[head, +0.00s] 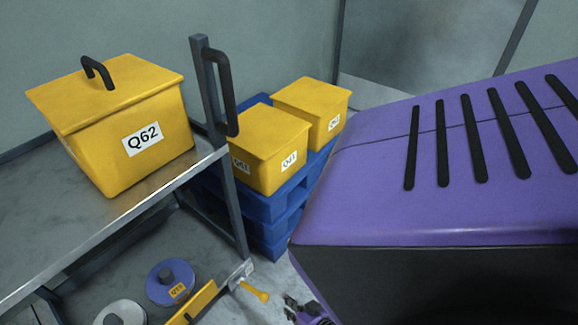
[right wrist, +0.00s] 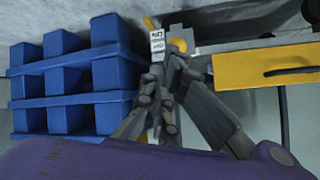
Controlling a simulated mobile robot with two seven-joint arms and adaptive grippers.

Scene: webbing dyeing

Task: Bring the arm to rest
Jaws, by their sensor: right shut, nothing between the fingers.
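My right gripper (head: 291,303) shows small at the bottom of the head view, low beside the cart, partly cut off by the frame. In the right wrist view its fingers (right wrist: 167,78) are drawn together and hold nothing. A small white label with dark marks shows just beyond the fingertips; I cannot tell whether they touch anything. My left gripper is in neither view.
A grey cart (head: 105,228) carries a yellow lidded box marked Q62 (head: 110,110); a purple disc (head: 165,275) is below. Two yellow boxes (head: 262,135) (head: 325,95) sit on blue pallets (head: 262,205), also at left in the wrist view (right wrist: 65,88).

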